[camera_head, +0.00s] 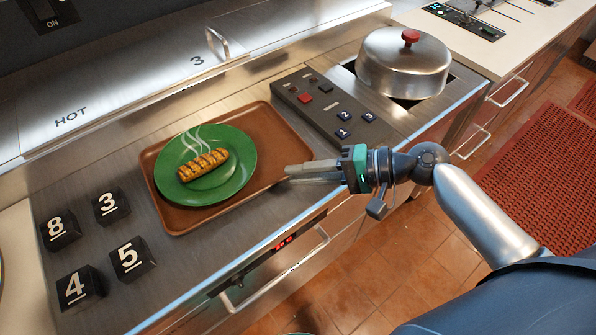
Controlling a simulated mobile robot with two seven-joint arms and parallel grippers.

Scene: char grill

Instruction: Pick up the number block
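Several black number blocks with white underlined digits stand on the steel counter at the lower left: block 8 (60,230), block 3 (111,206), block 4 (80,288) and block 5 (132,259). They stand apart from each other. My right gripper (288,174) reaches in from the right, its fingers pointing left at the right front edge of the brown tray, well to the right of the blocks. Nothing shows held in it. The fingers appear nearly side-on, so their gap is unclear. My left gripper is not visible.
The brown tray (178,222) holds a green plate (230,187) with a steaming grilled sausage (203,165). Behind my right gripper are a button panel (328,105) and a domed steel lid (403,65) with a red knob. A drawer handle (275,275) juts from the counter front.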

